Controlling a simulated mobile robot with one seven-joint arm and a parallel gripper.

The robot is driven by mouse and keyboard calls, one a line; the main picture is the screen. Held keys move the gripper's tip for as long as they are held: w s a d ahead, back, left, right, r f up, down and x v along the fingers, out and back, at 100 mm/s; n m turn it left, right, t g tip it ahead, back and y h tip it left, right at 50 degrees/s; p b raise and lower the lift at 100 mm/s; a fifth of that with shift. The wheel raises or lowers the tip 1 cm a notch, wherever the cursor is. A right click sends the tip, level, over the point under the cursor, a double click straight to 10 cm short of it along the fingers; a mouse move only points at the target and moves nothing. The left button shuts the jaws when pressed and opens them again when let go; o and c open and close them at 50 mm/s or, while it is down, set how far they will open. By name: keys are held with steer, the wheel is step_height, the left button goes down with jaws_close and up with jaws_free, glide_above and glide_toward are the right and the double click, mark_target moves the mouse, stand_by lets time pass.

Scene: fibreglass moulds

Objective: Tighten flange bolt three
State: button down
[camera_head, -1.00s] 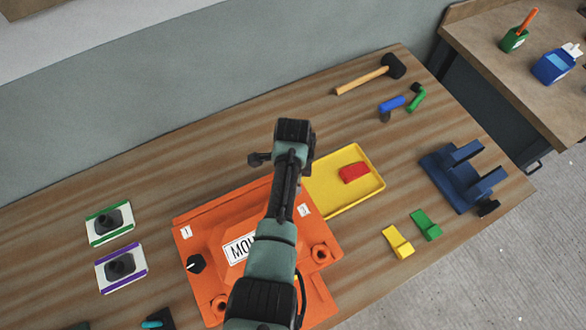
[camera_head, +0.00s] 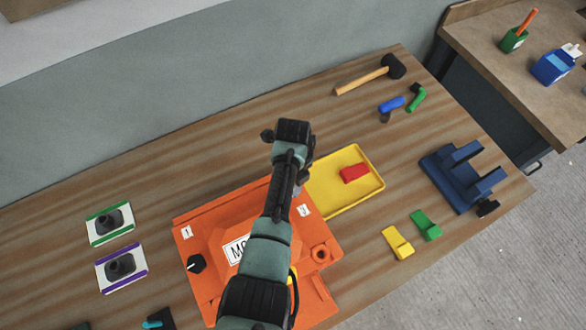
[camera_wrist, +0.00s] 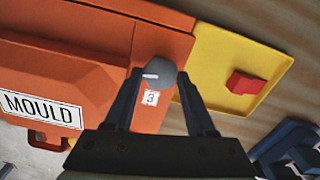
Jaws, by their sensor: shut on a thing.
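The orange mould (camera_head: 200,230) lies on the bench and carries a white MOULD label, also seen in the wrist view (camera_wrist: 75,78). Flange bolt three (camera_wrist: 160,68) is a dark round head with a white line, beside the tag marked 3 (camera_wrist: 150,97) near the mould's edge. My gripper (camera_wrist: 159,76) is shut on this bolt, one finger on each side. In the head view, my arm hides the bolt and my fingertips. Another black bolt head (camera_head: 196,264) with a white mark sits at the mould's left side.
A yellow tray (camera_head: 336,207) with a red block (camera_head: 354,173) adjoins the mould. A hammer (camera_head: 362,81), blue and green tools (camera_head: 391,104), a blue stand (camera_head: 455,185), yellow and green blocks (camera_head: 398,243) lie right. Two dark-knobbed plates (camera_head: 110,240) lie left.

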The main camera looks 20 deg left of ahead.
steer(key=shift+w+r+m, duration=0.1)
steer(key=shift+w+m, duration=0.05)
steer(key=shift+m, duration=0.45)
steer(key=c, duration=0.5)
jaws_free()
steer(key=shift+o, duration=1.4)
